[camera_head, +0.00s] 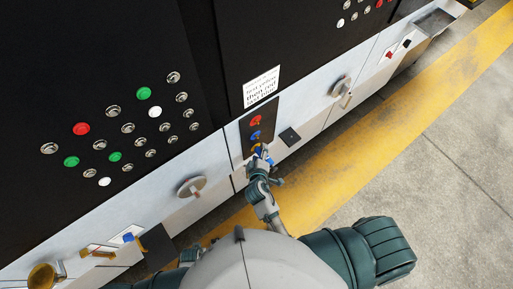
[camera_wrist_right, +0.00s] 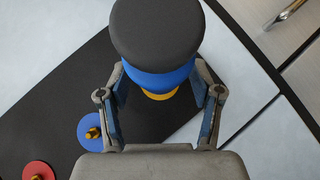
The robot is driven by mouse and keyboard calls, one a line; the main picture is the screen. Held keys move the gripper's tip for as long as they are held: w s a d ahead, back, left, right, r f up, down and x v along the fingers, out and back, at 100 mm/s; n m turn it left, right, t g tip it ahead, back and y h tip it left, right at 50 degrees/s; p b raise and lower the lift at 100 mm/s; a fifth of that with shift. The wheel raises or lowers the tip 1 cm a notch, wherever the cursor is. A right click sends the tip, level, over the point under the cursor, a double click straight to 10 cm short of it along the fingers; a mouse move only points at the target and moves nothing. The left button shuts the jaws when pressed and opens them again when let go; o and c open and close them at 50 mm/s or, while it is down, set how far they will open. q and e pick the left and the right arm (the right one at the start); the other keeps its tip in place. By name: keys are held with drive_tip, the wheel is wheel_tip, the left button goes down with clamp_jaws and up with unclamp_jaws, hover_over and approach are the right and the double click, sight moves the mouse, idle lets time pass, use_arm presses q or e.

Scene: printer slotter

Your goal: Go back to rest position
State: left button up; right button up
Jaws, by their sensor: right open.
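In the head view my right gripper (camera_head: 262,153) is at the lower end of a small dark panel (camera_head: 246,128) on the machine front. A red knob (camera_head: 256,120) and a blue knob (camera_head: 255,134) show above it. In the right wrist view my right gripper (camera_wrist_right: 160,95) has its two fingers spread. A dark round cap with a blue band (camera_wrist_right: 158,30) is large between and beyond the fingertips, with a yellow part behind it. I cannot tell whether the fingers touch it.
A black panel with several buttons (camera_head: 115,157) is at left. A yellow floor stripe (camera_head: 330,180) runs along the machine; grey floor (camera_head: 440,170) at right is clear.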

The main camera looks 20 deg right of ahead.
drive_tip(key=v, duration=0.7)
drive_tip(key=s+d+f+m+g, duration=0.4)
drive_tip(key=s+d+f+m, duration=0.1)
drive_tip(key=s+d, duration=0.25)
drive_tip(key=s+d+m+g+y, duration=0.25)
drive_tip(key=s+g+y, duration=0.2)
drive_tip(key=s, duration=0.55)
use_arm(q)
drive_tip(key=shift+s+a+f, duration=0.1)
drive_tip(key=shift+s+f, duration=0.65)
drive_tip(key=shift+f, duration=0.35)
use_arm(e)
drive_tip(key=s+f+g, duration=0.1)
drive_tip(key=s+f, duration=0.1)
drive_tip(key=f, duration=1.3)
drive_tip(key=s+f+g, duration=0.1)
drive_tip(key=s+f, duration=0.2)
drive_tip(key=f, duration=1.2)
drive_tip(key=shift+s+d+h, duration=0.25)
drive_tip(key=shift+s+h, duration=0.05)
drive_tip(key=shift+h, duration=0.05)
drive_tip(key=shift+f+n, duration=0.15)
drive_tip(key=shift+n, duration=0.1)
